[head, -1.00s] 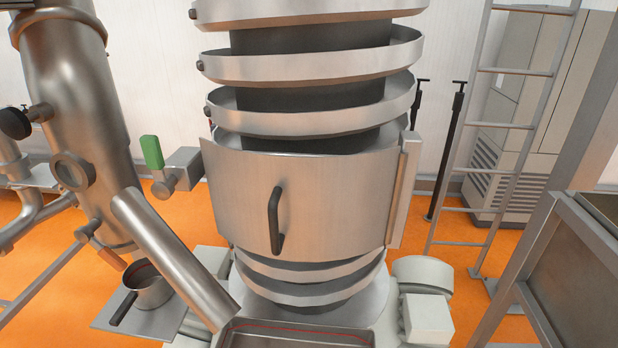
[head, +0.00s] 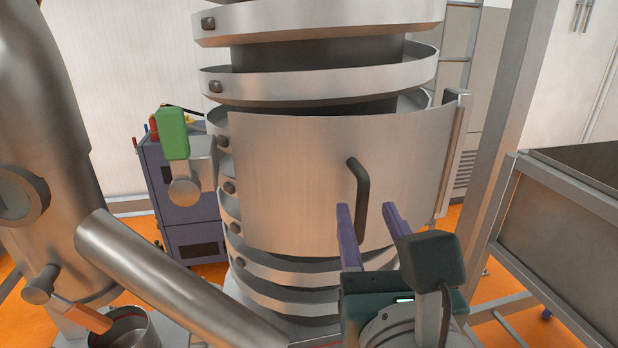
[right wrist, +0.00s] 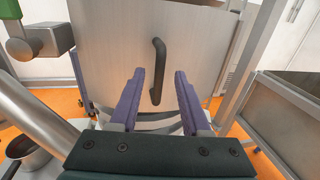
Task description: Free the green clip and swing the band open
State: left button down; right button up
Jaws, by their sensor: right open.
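The band (head: 290,175) is a wide curved metal sheet around the front of the ringed column. A dark bar handle (head: 361,195) stands upright on it, and it also shows in the right wrist view (right wrist: 158,70). The green clip (head: 172,133) is at the band's left edge, upright above a metal block; it also shows in the right wrist view (right wrist: 14,28). My right gripper (head: 366,208) is open and empty. Its purple fingers point at the band, one on each side of the handle's lower part in the picture. Contact cannot be told. My left gripper is not seen.
A slanted metal pipe (head: 170,275) crosses the lower left. A small pot (head: 128,328) stands below it. A metal hopper (head: 560,215) on a frame is at the right. A blue-grey cabinet (head: 185,200) stands behind the clip.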

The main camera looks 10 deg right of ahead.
aim_at(362, 205)
jog(key=shift+w+d, duration=0.15)
jog(key=shift+w, duration=0.85)
jog(key=shift+w+d, duration=0.15)
jog(key=shift+w, duration=0.8)
grip_shut()
